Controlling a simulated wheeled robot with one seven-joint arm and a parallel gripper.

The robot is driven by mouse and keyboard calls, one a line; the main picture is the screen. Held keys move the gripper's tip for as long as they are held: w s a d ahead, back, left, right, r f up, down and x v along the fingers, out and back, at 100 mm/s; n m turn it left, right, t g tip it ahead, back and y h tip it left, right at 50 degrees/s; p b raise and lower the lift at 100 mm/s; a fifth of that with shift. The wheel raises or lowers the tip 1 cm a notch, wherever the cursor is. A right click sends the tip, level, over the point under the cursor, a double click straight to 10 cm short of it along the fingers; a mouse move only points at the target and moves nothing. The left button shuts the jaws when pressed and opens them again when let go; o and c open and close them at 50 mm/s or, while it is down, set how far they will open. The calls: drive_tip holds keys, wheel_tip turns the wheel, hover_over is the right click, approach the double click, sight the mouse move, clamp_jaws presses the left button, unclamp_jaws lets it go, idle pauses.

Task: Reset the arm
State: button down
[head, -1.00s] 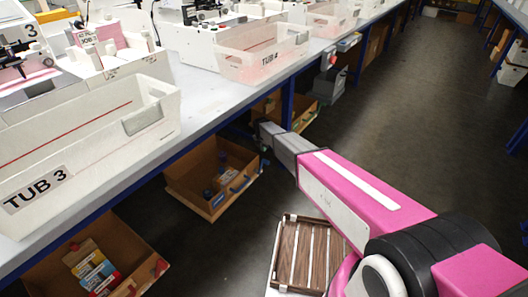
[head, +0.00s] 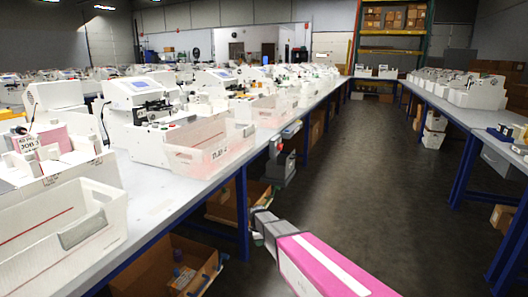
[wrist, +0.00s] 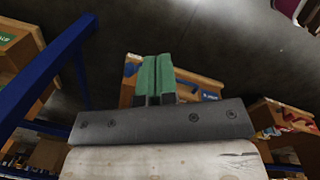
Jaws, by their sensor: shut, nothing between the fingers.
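My arm (head: 315,268), pink with a white stripe, reaches up from the bottom of the head view, to the right of the long bench. Its grey end lies beside the bench's front edge, below the tabletop. In the wrist view my gripper (wrist: 157,78) shows as two green-padded fingers pressed together with nothing between them. Beyond the fingertips are the dark floor and part of a wooden crate (wrist: 128,92).
The bench (head: 160,205) on the left carries white tubs (head: 208,150) and several plotter machines (head: 138,95). Blue legs (head: 242,212) and wooden crates (head: 165,270) are under it. The aisle floor (head: 360,190) is clear; another bench (head: 470,122) runs along the right.

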drive_tip(key=s+d+r+m, duration=0.5)
drive_tip(key=s+d+m, duration=0.4)
drive_tip(key=s+d, duration=0.2)
drive_tip(key=s+d+r+m, duration=0.6)
drive_tip(key=s+d+m, duration=0.4)
drive_tip(key=s, duration=0.1)
drive_tip(key=shift+d+g+y, duration=0.3)
drive_tip(key=shift+d+g, duration=0.05)
drive_tip(key=shift+g, duration=0.05)
